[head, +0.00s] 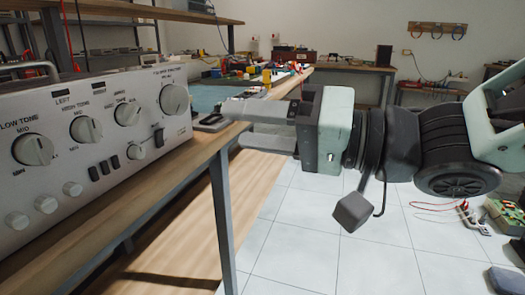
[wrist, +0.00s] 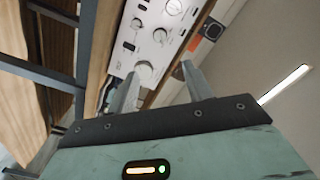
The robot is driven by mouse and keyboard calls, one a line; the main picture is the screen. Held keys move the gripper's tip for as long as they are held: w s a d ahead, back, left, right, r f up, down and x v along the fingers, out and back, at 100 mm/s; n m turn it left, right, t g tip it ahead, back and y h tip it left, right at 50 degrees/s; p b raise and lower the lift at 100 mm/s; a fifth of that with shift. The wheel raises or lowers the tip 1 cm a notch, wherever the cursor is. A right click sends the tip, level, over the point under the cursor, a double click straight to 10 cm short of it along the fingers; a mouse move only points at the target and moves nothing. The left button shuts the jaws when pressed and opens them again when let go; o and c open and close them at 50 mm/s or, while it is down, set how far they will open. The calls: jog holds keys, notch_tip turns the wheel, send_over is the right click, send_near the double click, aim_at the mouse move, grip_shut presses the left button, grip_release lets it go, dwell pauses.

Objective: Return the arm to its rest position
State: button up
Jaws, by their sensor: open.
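My gripper (head: 228,124) reaches in from the right in the head view, with its fingers pointing left. The fingers are apart and nothing shows between them. They are at the edge of the wooden bench, just right of a grey amplifier (head: 100,130) with knobs and switches. In the wrist view my gripper (wrist: 157,80) is seen from behind, its two fingers spread towards the amplifier's front panel (wrist: 150,40). I cannot tell whether a fingertip touches the bench or the dark object beside it.
The bench (head: 180,165) has a lower wooden shelf (head: 165,245) and a grey metal leg (head: 222,220). A cluttered worktable (head: 290,85) stands behind. Red cables (head: 437,207) and small devices lie on the right floor. The tiled floor (head: 310,240) between is clear.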

jog(key=shift+s+d, duration=0.2)
jog(key=shift+d, duration=0.2)
jog(key=w+d+f+t+h, duration=0.1)
jog(key=w+d+f+h, duration=0.15)
jog(key=f+h, duration=0.4)
jog(key=w+d+f+h, duration=0.1)
jog(key=d+f+h, duration=0.35)
jog(key=f, duration=0.35)
jog(key=s+d+f+n+g+h, duration=0.2)
jog(key=s+f+g+h, duration=0.15)
jog(key=s, duration=0.35)
jog(key=s+d+f+n+g+h, duration=0.25)
jog(key=s+f+g, duration=0.25)
jog(key=s, duration=0.3)
notch_tip(320, 180, up, 33)
jog(key=w+y+p, duration=0.1)
jog(key=p, duration=3.1)
jog(key=shift+t+p, duration=0.35)
jog(key=shift+p, duration=0.05)
